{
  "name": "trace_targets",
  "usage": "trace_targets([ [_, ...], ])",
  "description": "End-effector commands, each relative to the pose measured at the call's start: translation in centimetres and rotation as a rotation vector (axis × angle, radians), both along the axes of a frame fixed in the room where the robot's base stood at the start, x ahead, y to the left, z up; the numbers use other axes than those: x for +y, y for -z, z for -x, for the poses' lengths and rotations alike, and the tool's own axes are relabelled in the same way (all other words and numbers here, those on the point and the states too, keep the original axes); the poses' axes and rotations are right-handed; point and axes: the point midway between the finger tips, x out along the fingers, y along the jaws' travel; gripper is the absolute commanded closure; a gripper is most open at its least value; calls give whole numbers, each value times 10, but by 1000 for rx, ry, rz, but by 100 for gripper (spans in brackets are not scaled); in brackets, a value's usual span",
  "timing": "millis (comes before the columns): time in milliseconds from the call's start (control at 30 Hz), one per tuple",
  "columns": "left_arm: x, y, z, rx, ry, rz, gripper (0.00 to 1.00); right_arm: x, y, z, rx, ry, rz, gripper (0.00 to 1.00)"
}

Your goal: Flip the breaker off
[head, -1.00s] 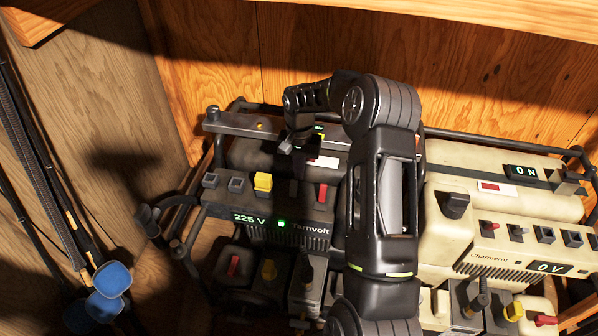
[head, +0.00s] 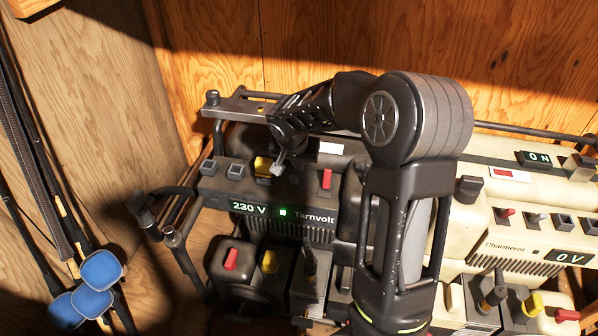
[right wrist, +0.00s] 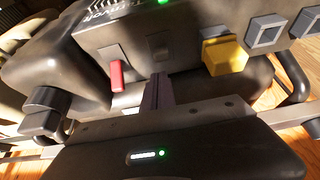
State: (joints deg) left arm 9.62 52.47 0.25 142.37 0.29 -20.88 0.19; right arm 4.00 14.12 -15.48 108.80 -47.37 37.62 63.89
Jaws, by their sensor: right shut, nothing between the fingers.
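The dark Tarnvolt generator (head: 300,235) stands in a tube frame, its display (head: 249,208) reading 230 V beside a lit green lamp (head: 283,212). Its upper panel has a red lever (head: 326,180) and a yellow block (head: 262,166). In the right wrist view, the red lever (right wrist: 117,75) and yellow block (right wrist: 224,56) flank a small dark switch plate (right wrist: 160,55). I cannot tell which control is the breaker. My right gripper (head: 279,168) is shut and empty, over the panel between yellow and red. Its fingers (right wrist: 157,92) point toward the dark plate; contact is unclear. My left gripper is out of view.
A cream Charmerol generator (head: 510,225) with a 0 V display (head: 570,258) stands at the right. More levers and blocks sit below the Tarnvolt. Frame tubes (head: 180,255) and rods with blue discs (head: 100,269) are at the left. My right arm hides the middle.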

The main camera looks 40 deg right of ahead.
Motion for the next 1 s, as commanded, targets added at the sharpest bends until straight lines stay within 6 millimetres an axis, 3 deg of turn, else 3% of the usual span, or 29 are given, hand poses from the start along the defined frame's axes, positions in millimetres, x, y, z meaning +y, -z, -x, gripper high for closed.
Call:
trace_targets([
  [567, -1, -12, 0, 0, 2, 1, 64, 0, -19, -1, 1, 0, -1, 100],
  [1000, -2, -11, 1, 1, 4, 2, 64, 0, -19, -1, 1, 0, -1, 100],
])
